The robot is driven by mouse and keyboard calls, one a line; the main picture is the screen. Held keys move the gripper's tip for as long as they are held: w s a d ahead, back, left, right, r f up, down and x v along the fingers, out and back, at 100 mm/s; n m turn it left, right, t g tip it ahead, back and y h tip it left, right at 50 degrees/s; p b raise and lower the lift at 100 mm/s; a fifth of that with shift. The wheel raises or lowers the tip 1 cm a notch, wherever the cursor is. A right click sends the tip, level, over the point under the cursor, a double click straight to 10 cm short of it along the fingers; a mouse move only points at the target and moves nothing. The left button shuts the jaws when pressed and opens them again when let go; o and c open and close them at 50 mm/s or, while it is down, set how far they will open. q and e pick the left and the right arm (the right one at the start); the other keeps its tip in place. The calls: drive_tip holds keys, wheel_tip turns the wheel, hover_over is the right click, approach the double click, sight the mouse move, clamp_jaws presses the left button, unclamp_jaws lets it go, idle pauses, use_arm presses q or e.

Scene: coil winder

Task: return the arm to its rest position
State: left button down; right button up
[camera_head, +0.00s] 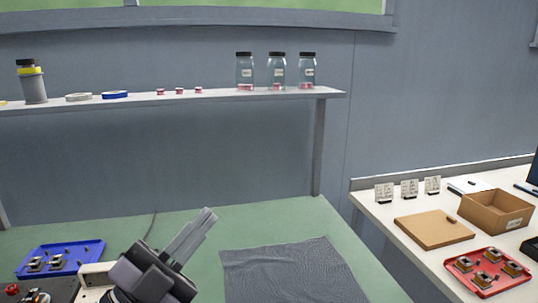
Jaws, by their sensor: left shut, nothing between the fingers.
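My left gripper (205,222) shows at the bottom, left of the middle, over the green bench (190,214). Its fingers point up and to the right. They are shut with nothing between them. The gripper is left of the dark grey cloth (292,272) and right of the blue tray (70,252), apart from both in the picture. My right gripper is out of view.
A shelf (220,97) above the bench holds three jars (277,72), small red pieces, tape rolls and a bottle (33,85). A side table (398,208) at the right holds a cardboard box (496,209), its lid (434,230) and a red tray (490,291).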

use_arm(q)
drive_tip(key=w+a+f+n+t+y, duration=0.2)
drive_tip(key=w+a+f+n+y, duration=0.1)
drive_tip(key=a+f+n+y, duration=0.75)
drive_tip(key=s+a+f+n+g+y, duration=0.1)
drive_tip(key=s+f+n+g+y, duration=0.2)
drive_tip(key=f, duration=0.2)
drive_tip(key=s+a+f+n+g+y, duration=0.2)
drive_tip(key=f+n+g+y, duration=0.15)
drive_tip(key=f, duration=0.25)
drive_tip(key=s+f+g, duration=0.5)
drive_tip(key=s+f, duration=0.1)
drive_tip(key=s, duration=0.3)
drive_tip(key=s+f+g, duration=0.5)
drive_tip(key=s+f, duration=0.2)
drive_tip(key=s, duration=0.2)
drive_tip(key=w+d+f+t+h+p, duration=0.1)
drive_tip(key=w+d+f+t+h, duration=0.1)
drive_tip(key=w+f+t, duration=0.4)
drive_tip(key=shift+w+d+f+t, duration=0.3)
drive_tip(key=shift+f+t, duration=0.35)
drive_tip(key=shift+f, duration=0.2)
